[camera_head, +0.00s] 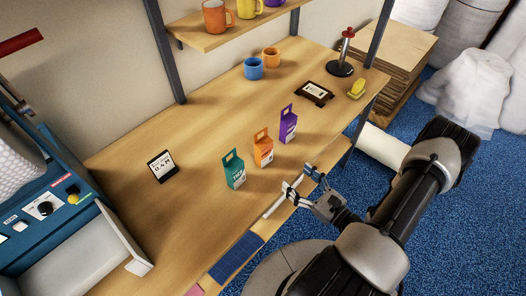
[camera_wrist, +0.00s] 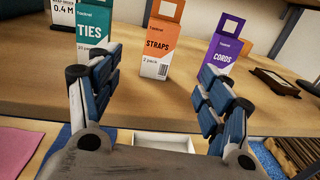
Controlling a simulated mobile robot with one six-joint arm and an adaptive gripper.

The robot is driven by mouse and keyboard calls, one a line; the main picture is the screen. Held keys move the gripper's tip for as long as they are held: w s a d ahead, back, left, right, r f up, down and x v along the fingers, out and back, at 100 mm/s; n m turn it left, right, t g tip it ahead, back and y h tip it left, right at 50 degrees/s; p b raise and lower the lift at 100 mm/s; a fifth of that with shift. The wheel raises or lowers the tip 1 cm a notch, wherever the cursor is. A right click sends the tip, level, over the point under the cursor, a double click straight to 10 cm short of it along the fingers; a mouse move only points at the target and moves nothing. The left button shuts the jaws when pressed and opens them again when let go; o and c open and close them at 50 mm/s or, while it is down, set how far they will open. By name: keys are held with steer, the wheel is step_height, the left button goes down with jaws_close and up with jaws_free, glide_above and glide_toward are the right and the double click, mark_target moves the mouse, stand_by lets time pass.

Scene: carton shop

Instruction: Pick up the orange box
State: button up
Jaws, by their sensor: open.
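The orange box (camera_head: 263,150) stands upright on the wooden table, between a teal box (camera_head: 234,170) and a purple box (camera_head: 288,124). It has a white lower part and a hang-tab top with a cut-out. In the wrist view the orange box (camera_wrist: 158,45) reads "STRAPS" and stands ahead, framed between the fingers. My gripper (camera_head: 300,180) is open and empty at the table's front edge, short of the orange box. In the wrist view my gripper (camera_wrist: 160,85) has its two fingers wide apart, with nothing between them.
The teal "TIES" box (camera_wrist: 97,28) and purple "CORDS" box (camera_wrist: 227,50) stand close on either side. A small sign (camera_head: 161,166), a dark tray (camera_head: 314,93), a yellow object (camera_head: 356,89) and mugs (camera_head: 254,69) are farther off. A shelf (camera_head: 225,36) overhangs the back.

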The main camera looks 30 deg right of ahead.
mark_target(267, 151)
steer(key=b+x, duration=0.1)
steer(key=x, duration=1)
steer(key=shift+s, duration=0.1)
steer(key=shift+b+x, duration=0.65)
steer(key=shift+x, duration=2.35)
steer(key=shift+d+r, duration=0.2)
steer(key=c, duration=1.2)
